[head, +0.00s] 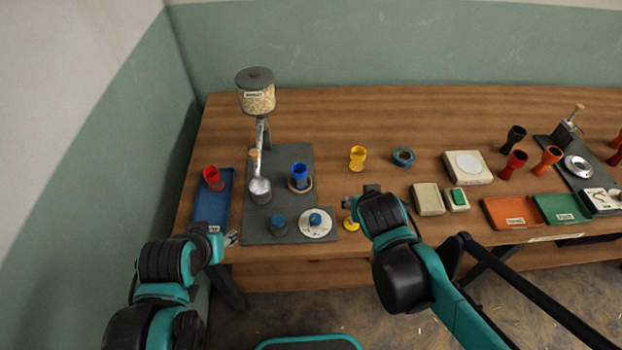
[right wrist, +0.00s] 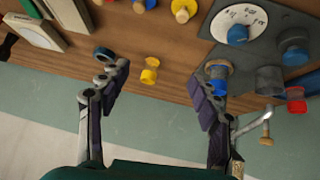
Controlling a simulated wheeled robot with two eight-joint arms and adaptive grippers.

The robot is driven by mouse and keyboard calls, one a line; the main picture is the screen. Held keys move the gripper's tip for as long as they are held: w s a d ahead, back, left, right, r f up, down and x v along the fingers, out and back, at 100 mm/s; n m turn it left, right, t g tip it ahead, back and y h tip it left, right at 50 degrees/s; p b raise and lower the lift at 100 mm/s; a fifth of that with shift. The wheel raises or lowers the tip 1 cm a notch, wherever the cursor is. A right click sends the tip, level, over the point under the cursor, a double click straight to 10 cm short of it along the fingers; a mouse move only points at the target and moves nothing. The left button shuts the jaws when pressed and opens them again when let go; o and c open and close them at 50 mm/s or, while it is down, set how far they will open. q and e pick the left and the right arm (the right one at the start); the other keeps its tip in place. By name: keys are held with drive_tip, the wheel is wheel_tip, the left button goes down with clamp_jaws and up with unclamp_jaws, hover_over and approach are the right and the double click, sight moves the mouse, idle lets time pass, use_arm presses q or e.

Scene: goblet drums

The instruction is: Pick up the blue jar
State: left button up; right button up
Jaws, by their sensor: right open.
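The blue jar (head: 299,172), a goblet-shaped cup, stands upright on a round tan-rimmed base on the grey board (head: 292,153). In the right wrist view the blue jar (right wrist: 219,85) shows beside one finger, which partly overlaps it. My right gripper (head: 350,204) is open and empty, in front of and to the right of the jar; its spread fingers show in the right wrist view (right wrist: 163,92). My left gripper (head: 231,239) is near the table's front left edge, apart from the jar; its opening is too small to judge.
A dispenser (head: 257,92) with a metal spout and cup stands left of the jar. A white dial (head: 316,222) with a blue knob is in front. A yellow goblet (head: 357,157) and dark ring (head: 403,157) stand right. A red cup (head: 212,178) is on a blue tray (head: 224,203).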

drive_tip(key=w+a+f+t+h, duration=0.1)
drive_tip(key=w+a+f+t, duration=0.15)
drive_tip(key=w+a, duration=0.5)
drive_tip(key=m+t, duration=0.1)
drive_tip(key=t, duration=0.2)
approach(298, 177)
drive_tip(key=x, duration=0.5)
drive_tip(key=shift+r, duration=0.3)
drive_tip(key=b+x, duration=0.3)
drive_tip(key=x, duration=0.5)
drive_tip(key=shift+s+f, duration=0.1)
drive_tip(key=shift+f, duration=0.05)
drive_tip(key=shift+s, duration=0.1)
drive_tip(key=shift+c, duration=1.2)
drive_tip(key=c, duration=1.1)
